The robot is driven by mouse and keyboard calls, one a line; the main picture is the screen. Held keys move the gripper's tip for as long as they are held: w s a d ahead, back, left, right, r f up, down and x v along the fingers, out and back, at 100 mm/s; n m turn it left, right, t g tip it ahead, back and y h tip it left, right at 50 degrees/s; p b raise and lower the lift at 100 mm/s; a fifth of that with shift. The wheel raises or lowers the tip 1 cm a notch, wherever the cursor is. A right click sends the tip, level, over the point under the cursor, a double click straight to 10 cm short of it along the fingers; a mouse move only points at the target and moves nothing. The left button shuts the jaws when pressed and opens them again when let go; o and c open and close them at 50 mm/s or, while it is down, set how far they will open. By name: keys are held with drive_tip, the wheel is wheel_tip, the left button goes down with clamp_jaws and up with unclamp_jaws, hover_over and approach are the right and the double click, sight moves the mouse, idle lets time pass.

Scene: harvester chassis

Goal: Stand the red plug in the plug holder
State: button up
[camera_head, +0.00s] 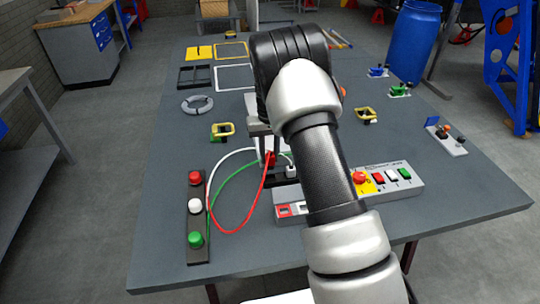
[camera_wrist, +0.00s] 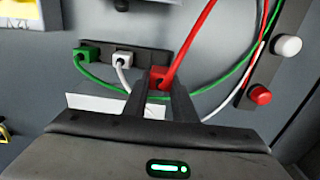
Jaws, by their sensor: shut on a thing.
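My gripper (camera_wrist: 158,100) is shut on the red plug (camera_wrist: 159,73), whose red cable runs up and out of the top of the wrist view. In the head view my gripper (camera_head: 262,140) points down, and the red plug (camera_head: 270,158) shows partly behind it. The plug holder (camera_wrist: 143,50) is a black strip. A green plug (camera_wrist: 88,52) and a white plug (camera_wrist: 122,60) stand in it. The red plug is at the holder's third place, at its right end in the wrist view. I cannot tell whether it is seated or just above.
A black strip (camera_head: 197,222) with red, white and green knobs lies left, where the cables run. A grey console (camera_head: 405,185) with buttons stands right of the holder, partly behind my arm. Yellow handles, frames and a grey ring (camera_head: 197,104) lie farther back.

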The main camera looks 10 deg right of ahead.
drive_tip(key=shift+f, duration=0.1)
drive_tip(key=shift+f+b, duration=2.45)
drive_tip(key=shift+f, duration=0.85)
drive_tip(key=o, duration=1.1)
drive_tip(key=shift+r, duration=0.1)
wheel_tip(320, 180, up, 17)
drive_tip(key=shift+r, duration=0.15)
